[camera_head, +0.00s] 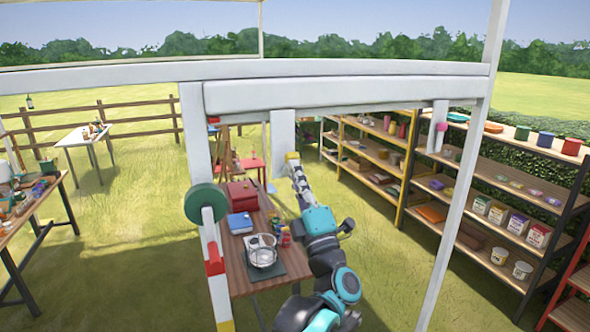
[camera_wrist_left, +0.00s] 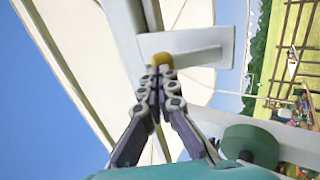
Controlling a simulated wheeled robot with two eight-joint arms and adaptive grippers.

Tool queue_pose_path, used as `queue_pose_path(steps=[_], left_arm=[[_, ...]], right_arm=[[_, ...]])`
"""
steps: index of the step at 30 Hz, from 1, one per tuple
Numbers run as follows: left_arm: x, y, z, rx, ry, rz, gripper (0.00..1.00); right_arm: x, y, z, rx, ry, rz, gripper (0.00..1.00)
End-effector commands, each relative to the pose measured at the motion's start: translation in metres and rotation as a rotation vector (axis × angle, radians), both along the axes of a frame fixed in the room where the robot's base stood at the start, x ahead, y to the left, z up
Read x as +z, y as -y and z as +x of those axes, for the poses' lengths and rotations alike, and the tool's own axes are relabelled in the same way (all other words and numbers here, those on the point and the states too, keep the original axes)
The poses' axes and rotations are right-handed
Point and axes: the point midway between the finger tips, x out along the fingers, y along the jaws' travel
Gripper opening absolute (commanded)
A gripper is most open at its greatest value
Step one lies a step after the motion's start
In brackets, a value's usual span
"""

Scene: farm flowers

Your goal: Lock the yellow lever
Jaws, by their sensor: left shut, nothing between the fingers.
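The yellow lever (camera_head: 292,155) shows as a small yellow end at the bottom of a short white bar hanging from the white frame's beam. In the left wrist view its rounded yellow knob (camera_wrist_left: 162,59) stands at the edge of a white plate. My left gripper (camera_head: 295,167) reaches up to it, and its closed fingertips (camera_wrist_left: 160,73) are right at the knob. They look in contact or nearly so; I cannot tell which. The fingers are shut with nothing between them. My right gripper is in neither view.
A green disc (camera_head: 206,203) is on the left post of the white frame (camera_head: 340,92), with a red block (camera_head: 214,262) below. A pink-tipped bar (camera_head: 441,127) hangs at the right. Shelves stand right.

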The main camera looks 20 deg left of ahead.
Motion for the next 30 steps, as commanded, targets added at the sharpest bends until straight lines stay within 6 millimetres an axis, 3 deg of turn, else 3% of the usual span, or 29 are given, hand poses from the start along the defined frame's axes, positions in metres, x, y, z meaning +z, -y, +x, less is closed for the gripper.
queue_pose_path(steps=[1, 3, 12, 24, 30], left_arm=[[0.013, 0.0, 0.001, -0.002, -0.033, -0.027, 0.0], [0.017, -0.002, 0.003, -0.002, -0.087, -0.069, 0.0], [0.032, -0.011, 0.013, -0.001, -0.298, -0.234, 0.0], [0.033, -0.016, 0.02, 0.0, -0.309, -0.242, 0.0], [0.029, -0.005, 0.008, -0.003, -0.309, -0.242, 0.0]], right_arm=[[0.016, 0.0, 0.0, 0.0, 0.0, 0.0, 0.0], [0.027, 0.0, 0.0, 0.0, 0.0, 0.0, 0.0], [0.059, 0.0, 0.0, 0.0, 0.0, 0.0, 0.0], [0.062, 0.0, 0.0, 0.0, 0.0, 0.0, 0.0], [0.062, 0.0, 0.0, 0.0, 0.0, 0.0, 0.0]])
